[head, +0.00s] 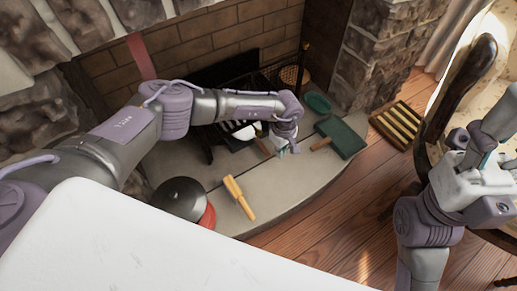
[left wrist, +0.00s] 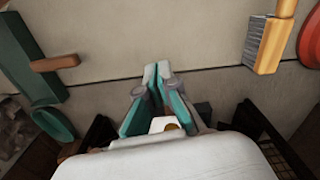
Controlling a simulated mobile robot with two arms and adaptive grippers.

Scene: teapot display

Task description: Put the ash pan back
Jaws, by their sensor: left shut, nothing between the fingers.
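A flat green pan (head: 342,137) with a short wooden handle, the likely ash pan, lies on the pale hearth slab, right of my left gripper (head: 282,152). In the left wrist view the pan (left wrist: 27,58) is at the upper left, its handle pointing toward the fingers. My left gripper (left wrist: 157,75) has its teal fingers together over bare slab, with nothing between them and apart from the pan. My right gripper (head: 482,155) is at the right edge, away from the hearth; its finger opening is unclear.
A wooden-handled brush (head: 238,197) and a dark round pot (head: 180,198) with red beneath lie left on the hearth. A green oval dish (head: 318,102) is near the grate (head: 278,75). A slatted wooden rack (head: 398,125) and a chair (head: 470,85) stand right.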

